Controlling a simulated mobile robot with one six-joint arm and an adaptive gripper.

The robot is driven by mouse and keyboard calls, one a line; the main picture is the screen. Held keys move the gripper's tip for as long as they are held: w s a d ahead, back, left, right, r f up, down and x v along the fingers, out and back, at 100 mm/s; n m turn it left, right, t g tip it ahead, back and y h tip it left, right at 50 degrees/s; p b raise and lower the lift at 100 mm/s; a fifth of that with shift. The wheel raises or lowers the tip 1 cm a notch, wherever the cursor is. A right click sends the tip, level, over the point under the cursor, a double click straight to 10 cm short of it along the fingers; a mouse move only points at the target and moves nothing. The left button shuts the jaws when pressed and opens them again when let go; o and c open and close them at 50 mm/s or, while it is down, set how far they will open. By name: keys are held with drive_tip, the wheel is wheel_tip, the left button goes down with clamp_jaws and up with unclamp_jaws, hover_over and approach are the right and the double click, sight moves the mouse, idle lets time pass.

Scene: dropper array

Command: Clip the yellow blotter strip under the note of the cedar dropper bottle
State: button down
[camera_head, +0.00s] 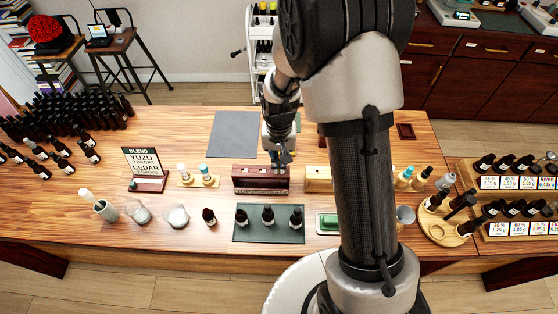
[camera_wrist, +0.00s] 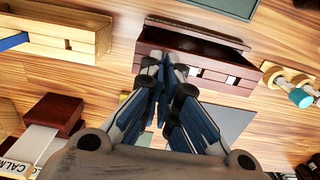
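My gripper (camera_head: 281,161) hangs at the dark red-brown wooden holder (camera_head: 248,178) in the head view. In the wrist view my gripper (camera_wrist: 167,66) has its fingertips close together at the near edge of the same holder (camera_wrist: 205,43), with no object visible between them. Three dark dropper bottles (camera_head: 267,215) stand on a dark green mat in front of the holder. Their markings are too small to read, so I cannot tell which is cedar. I cannot make out a yellow blotter strip or a bottle note.
A pale wooden box (camera_head: 318,178) stands right of the holder; the wrist view shows a blue strip (camera_wrist: 14,41) in it. A blend sign (camera_head: 142,163) naming yuzu and cedar stands left. Small glass vessels (camera_head: 178,216) line the front. A grey mat (camera_head: 235,135) behind is bare.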

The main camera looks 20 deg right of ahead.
drive_tip(key=shift+f, duration=0.15)
drive_tip(key=c, duration=1.7)
unclamp_jaws()
drive_tip(key=shift+r, duration=0.2)
wheel_tip(320, 180, up, 12)
drive_tip(key=shift+f, duration=0.1)
